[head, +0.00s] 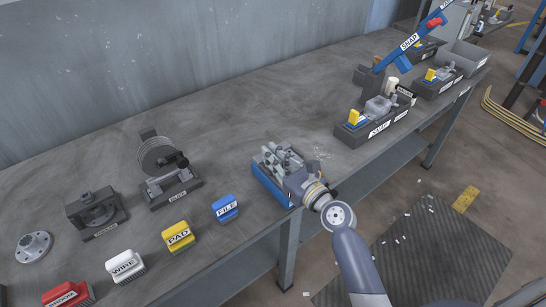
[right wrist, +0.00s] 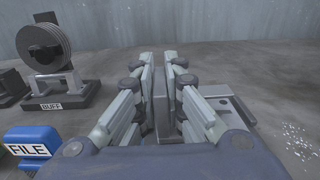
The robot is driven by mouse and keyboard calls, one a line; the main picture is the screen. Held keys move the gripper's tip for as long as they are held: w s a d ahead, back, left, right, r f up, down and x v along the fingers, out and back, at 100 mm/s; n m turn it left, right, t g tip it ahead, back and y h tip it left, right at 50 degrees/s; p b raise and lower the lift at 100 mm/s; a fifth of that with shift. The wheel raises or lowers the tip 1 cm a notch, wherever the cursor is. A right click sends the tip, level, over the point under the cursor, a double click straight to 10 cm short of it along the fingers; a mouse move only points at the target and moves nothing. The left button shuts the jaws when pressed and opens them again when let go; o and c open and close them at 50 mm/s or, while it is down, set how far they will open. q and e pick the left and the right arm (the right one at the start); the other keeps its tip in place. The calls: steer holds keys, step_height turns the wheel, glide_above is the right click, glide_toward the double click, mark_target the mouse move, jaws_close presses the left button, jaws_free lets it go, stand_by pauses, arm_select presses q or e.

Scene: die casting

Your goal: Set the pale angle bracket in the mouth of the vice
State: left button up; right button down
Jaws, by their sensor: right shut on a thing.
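A grey block (right wrist: 228,102) stands just right of the fingers in the wrist view. My left gripper is not in view.
A BUFF wheel stand (head: 163,165), a dark fixture (head: 95,212) and a round flange (head: 34,246) stand to the left. Blue FILE (head: 225,208), yellow PAD (head: 178,235), WIRE (head: 124,265) and a red block (head: 66,293) line the front. The bench behind the gripper is clear.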

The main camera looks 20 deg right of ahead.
steer(key=c, duration=1.7)
jaws_free()
steer(key=shift+f, duration=0.15)
steer(key=shift+r+b+v, duration=0.15)
steer(key=shift+b+v, duration=0.3)
steer(key=shift+v, duration=2.55)
steer(key=shift+r+b+v, duration=0.1)
steer(key=shift+b+v, duration=0.3)
steer(key=shift+v, duration=2.65)
steer(key=shift+a, duration=0.1)
